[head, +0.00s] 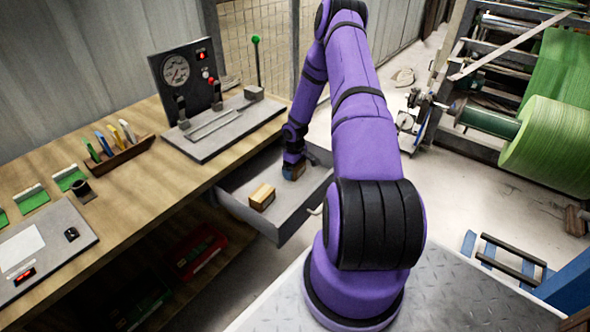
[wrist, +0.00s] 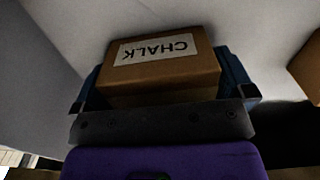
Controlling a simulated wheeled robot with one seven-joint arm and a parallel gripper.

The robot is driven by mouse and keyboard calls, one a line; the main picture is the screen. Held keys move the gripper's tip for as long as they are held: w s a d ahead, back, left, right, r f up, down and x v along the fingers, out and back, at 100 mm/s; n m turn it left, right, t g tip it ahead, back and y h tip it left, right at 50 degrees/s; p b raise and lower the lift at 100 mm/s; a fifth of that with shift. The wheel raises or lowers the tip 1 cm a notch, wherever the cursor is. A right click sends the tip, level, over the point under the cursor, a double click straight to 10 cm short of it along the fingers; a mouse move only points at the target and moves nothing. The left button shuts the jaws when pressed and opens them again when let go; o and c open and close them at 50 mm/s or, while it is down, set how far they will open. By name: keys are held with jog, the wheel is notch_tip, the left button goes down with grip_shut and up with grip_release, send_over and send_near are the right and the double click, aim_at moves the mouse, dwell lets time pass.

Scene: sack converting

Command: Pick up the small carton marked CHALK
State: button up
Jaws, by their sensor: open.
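The small carton marked CHALK (wrist: 160,70) is brown with a white label, which reads upside down in the wrist view. It lies in the open grey drawer (head: 245,212). My gripper (head: 293,171) is down in the drawer at its far right part, open. In the wrist view its blue fingers stand on the left and right of the carton, with the carton between them. I cannot tell whether either finger touches it. In the head view my gripper mostly hides this carton.
Another light brown carton (head: 262,197) lies in the drawer, left of my gripper; a brown carton edge (wrist: 307,68) shows at the wrist view's right. The drawer walls are close around. The wooden bench (head: 130,190) with a gauge panel (head: 186,75) stands left.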

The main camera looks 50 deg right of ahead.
jog(key=shift+c, duration=0.5)
jog(key=c, duration=0.5)
jog(key=shift+c, duration=0.2)
jog(key=shift+r, duration=0.1)
